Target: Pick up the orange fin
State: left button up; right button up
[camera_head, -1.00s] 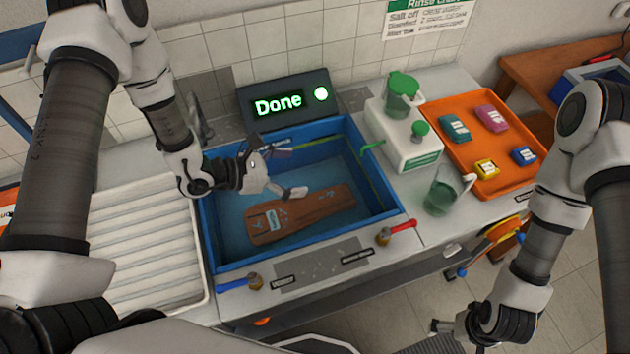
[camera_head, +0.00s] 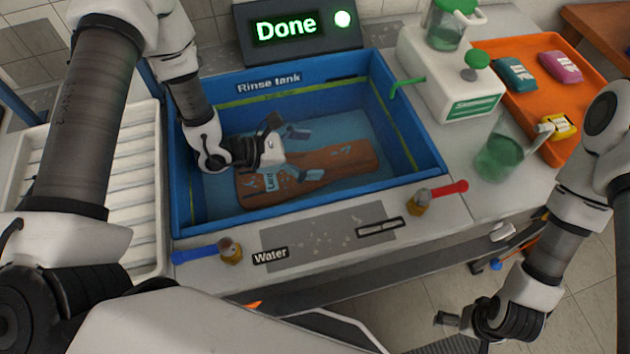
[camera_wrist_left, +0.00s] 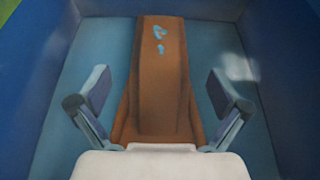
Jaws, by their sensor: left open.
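The orange-brown fin (camera_head: 340,163) lies flat in the blue rinse tank (camera_head: 428,165), its long side running left to right in the head view. My left gripper (camera_head: 300,153) is down inside the tank, over the fin's left part, and hides some of it. In the left wrist view the fin (camera_wrist_left: 160,85) runs between the two spread fingers of my left gripper (camera_wrist_left: 158,100); a gap shows on each side. My right gripper (camera_head: 455,322) is low at the right, in front of the counter, away from the tank; its jaws are too small to judge.
A display reading "Done" (camera_head: 287,27) stands behind the tank. A blue-handled valve (camera_head: 205,252) and a red-handled valve (camera_head: 435,196) sit along the front edge. A white canister (camera_head: 450,90), a green jug (camera_head: 498,155) and an orange tray (camera_head: 530,105) are at the right. A ribbed white tray (camera_head: 125,190) is at the left.

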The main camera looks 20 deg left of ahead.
aim_at(342, 155)
pick_arm(q)
jog(key=p+x, duration=0.1)
jog(key=x, duration=0.7)
jog(key=shift+r, duration=0.1)
jog(key=c, duration=1.5)
